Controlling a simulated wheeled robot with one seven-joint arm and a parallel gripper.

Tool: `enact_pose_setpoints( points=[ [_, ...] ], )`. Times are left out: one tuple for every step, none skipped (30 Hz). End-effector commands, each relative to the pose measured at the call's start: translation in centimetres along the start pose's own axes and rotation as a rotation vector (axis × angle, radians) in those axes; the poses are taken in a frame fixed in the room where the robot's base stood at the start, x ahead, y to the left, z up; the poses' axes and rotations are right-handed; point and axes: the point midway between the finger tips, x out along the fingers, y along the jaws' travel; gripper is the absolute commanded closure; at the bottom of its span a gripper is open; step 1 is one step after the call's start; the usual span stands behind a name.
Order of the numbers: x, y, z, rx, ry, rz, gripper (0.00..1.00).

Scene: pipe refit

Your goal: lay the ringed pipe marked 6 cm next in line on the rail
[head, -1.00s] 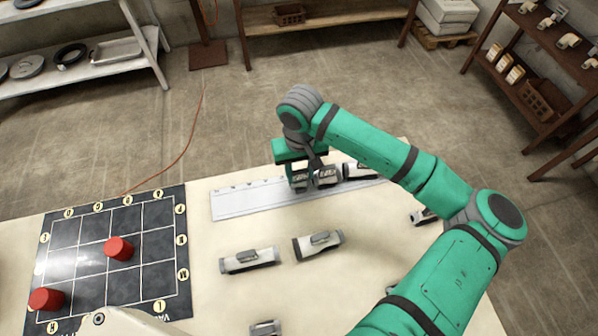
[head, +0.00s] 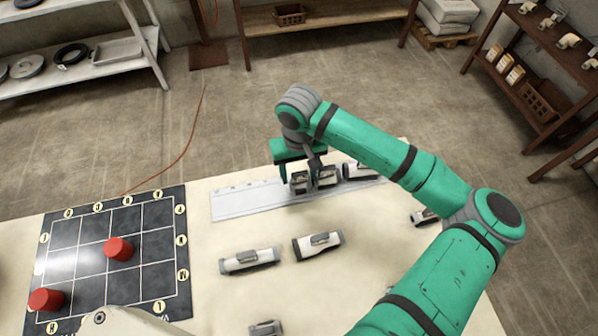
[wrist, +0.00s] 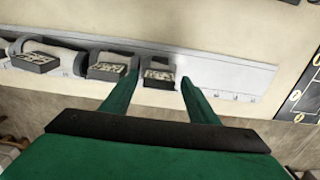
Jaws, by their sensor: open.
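The pale rail (head: 238,203) lies along the table's far edge. A short pipe (head: 299,184) with a dark block on top lies on it as the leftmost of a row; in the wrist view this end pipe (wrist: 160,76) sits between my fingertips. My gripper (wrist: 159,80) is open, with a finger on each side of that pipe and a visible gap on the right. In the head view my gripper (head: 299,172) is at the rail. The labels are too small to read, so I cannot tell which pipe is marked 6 cm.
Two more pipes (head: 326,178) (head: 360,171) lie right of it on the rail. Loose pipes (head: 249,260) (head: 318,245) (head: 424,216) (head: 266,328) lie on the table. The rail's left part is bare. A dark grid board (head: 160,280) with red cylinders (head: 118,249) is at the left.

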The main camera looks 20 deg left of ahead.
Motion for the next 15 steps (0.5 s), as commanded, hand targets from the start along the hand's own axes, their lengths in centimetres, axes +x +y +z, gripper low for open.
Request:
enact_pose_setpoints(
  points=[
    [-0.7,0.2,0.0,0.002,0.002,0.003,0.46],
    [-1.1,0.3,0.0,0.004,0.002,0.003,0.46],
    [-1.8,0.4,0.0,0.006,0.003,0.005,0.46],
    [-2.3,0.5,0.1,0.007,0.002,0.004,0.46],
    [-2.9,0.6,0.1,0.008,0.003,0.005,0.46],
    [-3.7,0.6,0.1,0.009,0.003,0.005,0.46],
    [-4.3,0.6,0.1,0.009,0.004,0.005,0.46],
    [-4.9,0.6,0.1,0.008,0.003,0.005,0.46],
    [-5.7,0.5,0.0,0.008,0.003,0.005,0.46],
    [-6.4,0.5,0.0,0.007,0.003,0.005,0.46],
    [-7.0,0.4,0.0,0.005,0.004,0.005,0.46],
    [-7.7,0.3,0.0,0.003,0.002,0.004,0.46],
    [-8.2,0.2,0.0,0.002,0.003,0.005,0.46],
    [-8.7,0.1,0.0,0.001,0.002,0.004,0.46],
    [-9.3,0.1,-0.1,-0.001,0.003,0.003,0.46]
  ],
)
